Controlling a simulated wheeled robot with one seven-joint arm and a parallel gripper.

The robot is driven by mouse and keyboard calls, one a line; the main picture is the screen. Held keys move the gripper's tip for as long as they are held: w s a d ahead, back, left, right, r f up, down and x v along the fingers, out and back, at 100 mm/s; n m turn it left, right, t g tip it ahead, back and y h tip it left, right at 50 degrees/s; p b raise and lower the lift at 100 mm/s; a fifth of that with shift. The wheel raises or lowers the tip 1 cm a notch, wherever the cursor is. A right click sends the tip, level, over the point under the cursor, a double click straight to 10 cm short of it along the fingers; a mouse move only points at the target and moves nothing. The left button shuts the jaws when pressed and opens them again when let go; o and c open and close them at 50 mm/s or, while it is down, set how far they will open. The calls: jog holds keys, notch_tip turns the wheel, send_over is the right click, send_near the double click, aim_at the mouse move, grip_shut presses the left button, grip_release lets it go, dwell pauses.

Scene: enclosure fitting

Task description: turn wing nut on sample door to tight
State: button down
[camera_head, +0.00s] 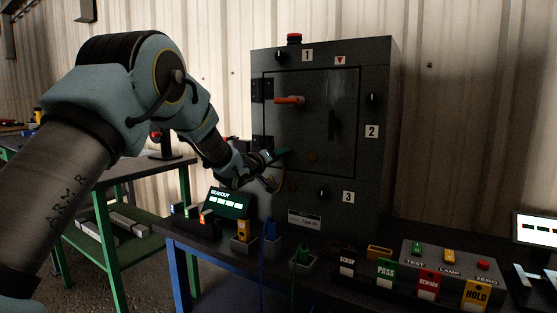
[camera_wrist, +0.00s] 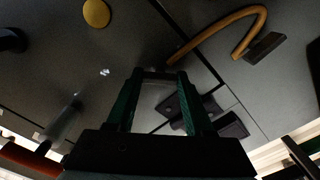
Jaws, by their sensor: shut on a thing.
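The sample door (camera_head: 340,88) is a dark panel on the front of a grey enclosure (camera_head: 385,190). It looks closed, with an orange lever (camera_head: 289,100) at its upper left and a black upright handle (camera_head: 332,124). My gripper (camera_head: 284,151) is at the door's lower left, its teal fingers pointing at the front. In the wrist view, the green fingers (camera_wrist: 158,78) are shut on a small dark piece (camera_wrist: 158,73) between their tips, which I take for the wing nut. It is mostly hidden, so its angle cannot be told. A round yellowish-brown knob (camera_wrist: 97,13) is nearby.
Dark hinge blocks (camera_wrist: 230,125) and a bent orange-brown rod or hose (camera_wrist: 235,18) are close to my fingers. A readout screen (camera_head: 228,203), a PASS block (camera_head: 386,272) and a button box (camera_head: 449,257) crowd the bench below. Another table (camera_head: 105,172) stands left.

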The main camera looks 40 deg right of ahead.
jog(key=m+b, duration=1.6)
jog(key=m, duration=0.9)
jog(key=shift+f, duration=0.1)
dwell(0.3)
jog(key=shift+c, duration=1.4)
grip_release()
jog(key=shift+a, duration=0.1)
jog(key=v, duration=1)
jog(key=shift+a, duration=0.3)
